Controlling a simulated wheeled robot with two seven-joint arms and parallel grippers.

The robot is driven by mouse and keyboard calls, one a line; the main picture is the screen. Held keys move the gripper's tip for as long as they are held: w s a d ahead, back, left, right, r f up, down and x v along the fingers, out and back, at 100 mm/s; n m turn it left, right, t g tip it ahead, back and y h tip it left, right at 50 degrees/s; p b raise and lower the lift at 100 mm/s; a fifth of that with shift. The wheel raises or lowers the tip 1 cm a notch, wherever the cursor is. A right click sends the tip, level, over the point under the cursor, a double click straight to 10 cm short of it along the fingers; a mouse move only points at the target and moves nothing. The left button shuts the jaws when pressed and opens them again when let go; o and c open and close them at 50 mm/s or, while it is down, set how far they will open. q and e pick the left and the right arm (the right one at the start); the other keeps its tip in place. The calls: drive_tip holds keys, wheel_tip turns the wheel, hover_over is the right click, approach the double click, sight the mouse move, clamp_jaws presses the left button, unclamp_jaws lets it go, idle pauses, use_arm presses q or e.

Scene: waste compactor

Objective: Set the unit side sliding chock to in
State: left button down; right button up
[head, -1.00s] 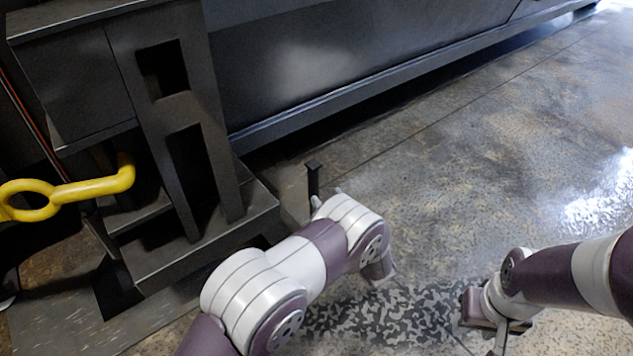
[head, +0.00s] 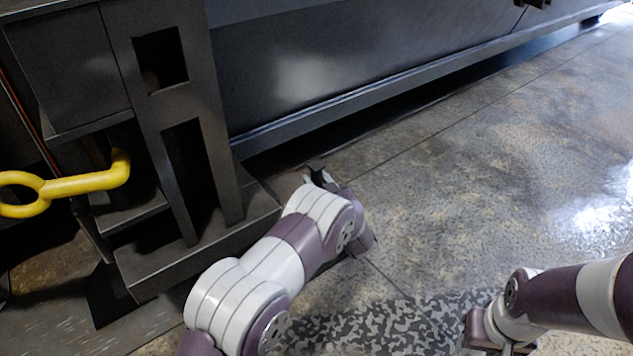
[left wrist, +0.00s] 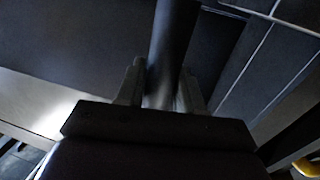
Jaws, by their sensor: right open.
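A dark upright post with a flat top (head: 316,172), which looks like the handle of the sliding chock, stands by the floor beside the dark unit's base. My left gripper (head: 325,182) is at it, and my forearm hides its lower part. In the left wrist view a dark round bar (left wrist: 172,50) runs between the two fingers of my left gripper (left wrist: 160,85), close to both. I cannot tell whether they press on it. The chock's body is not clearly seen. My right gripper (head: 490,335) is low at the right, partly cut off by the frame's edge, open and holding nothing visible.
A dark metal frame with rectangular openings (head: 165,60) stands at the left. A yellow ring-ended bar (head: 75,186) sticks out from it. The long dark unit (head: 330,60) runs along the back. The floor (head: 480,170) at the right is clear.

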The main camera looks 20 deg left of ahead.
use_arm(q)
drive_tip(key=shift+s+a+r+p, duration=0.1)
drive_tip(key=shift+s+a+p, duration=0.15)
drive_tip(key=shift+p, duration=0.2)
drive_tip(key=s+a+p, duration=0.7)
drive_tip(key=s, duration=0.2)
drive_tip(key=shift+s+f+p, duration=0.25)
drive_tip(key=shift+f+p, duration=0.05)
drive_tip(key=c, duration=1)
unclamp_jaws()
drive_tip(key=shift+a, duration=0.1)
drive_tip(key=shift+o, duration=0.7)
drive_tip(key=shift+s+r, duration=0.1)
